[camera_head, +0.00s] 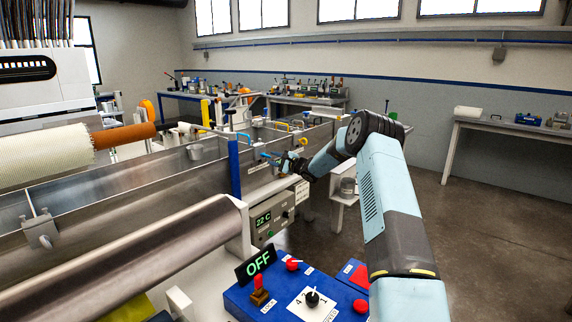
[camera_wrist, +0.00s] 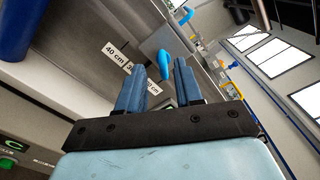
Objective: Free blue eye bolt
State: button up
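A blue rounded piece, which looks like the blue eye bolt (camera_wrist: 165,64), shows in the wrist view just beyond and between my fingertips, by the bath wall. Its eye and fixing are not clear. In the head view a small blue piece (camera_head: 266,156) is at the bath's near rim, just left of my gripper (camera_head: 285,158). My gripper also shows in the wrist view (camera_wrist: 160,66), with its two blue fingers apart and nothing clearly held. I cannot tell whether a finger touches the blue piece.
The long metal bath (camera_head: 170,185) has a blue post (camera_head: 234,168) left of my gripper. Another blue fitting (camera_wrist: 184,15) lies farther along. A control panel (camera_head: 300,300) with an OFF sign (camera_head: 256,265) stands in front. Open floor (camera_head: 490,220) is on the right.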

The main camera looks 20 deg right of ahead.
jog(key=v, duration=0.7)
jog(key=shift+s, duration=0.15)
jog(key=s+a+r+n+g, duration=0.35)
jog(key=s+a+r, duration=0.2)
jog(key=s, duration=0.45)
jog(key=s+a+r+n+g+h, duration=0.1)
jog(key=s+a+r+n+g, duration=0.35)
jog(key=s, duration=0.45)
jog(key=s+a+r+n+g, duration=0.1)
jog(key=s+a+r+n, duration=0.4)
jog(key=s+r, duration=0.4)
jog(key=s+d+n+h, duration=0.1)
jog(key=s+d+h, duration=0.2)
jog(key=s, duration=0.9)
jog(key=s+d+n+h, duration=0.1)
jog(key=s+d+h, duration=0.2)
jog(key=s, duration=1)
jog(key=s+d+n+h, duration=0.1)
jog(key=s+d+h, duration=0.2)
jog(key=s, duration=1)
jog(key=shift+s+f+n+h, duration=0.15)
jog(key=shift+f+n+h, duration=0.15)
jog(key=shift+n, duration=0.1)
